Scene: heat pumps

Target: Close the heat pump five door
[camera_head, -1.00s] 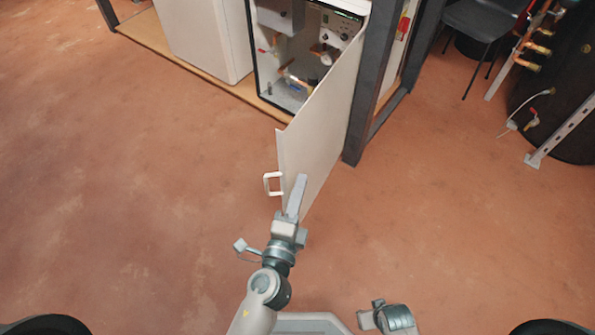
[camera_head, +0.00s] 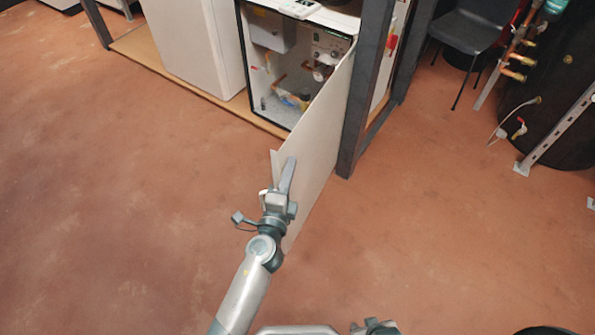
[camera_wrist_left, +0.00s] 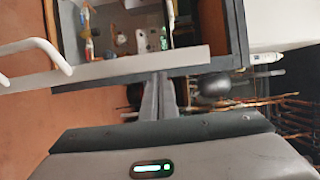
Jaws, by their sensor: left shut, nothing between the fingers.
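The heat pump door (camera_head: 318,135) is white and stands open, swung out toward me from the cabinet (camera_head: 290,70) with pipes inside. My left gripper (camera_head: 289,162) is shut and empty, its fingers overlapping the door's outer part in the head view. Whether they touch it I cannot tell. The door's white handle is mostly hidden by the gripper there. In the left wrist view the handle (camera_wrist_left: 45,58) shows at the left, the door edge (camera_wrist_left: 130,68) runs across, and the shut fingers (camera_wrist_left: 158,85) point at it. My right gripper (camera_head: 375,327) is only partly visible at the bottom edge.
A dark frame post (camera_head: 362,100) stands right of the door. A white unit (camera_head: 190,45) stands left of the cabinet. A dark chair (camera_head: 470,35) and a black tank (camera_head: 550,120) are at the right. The floor at the left is clear.

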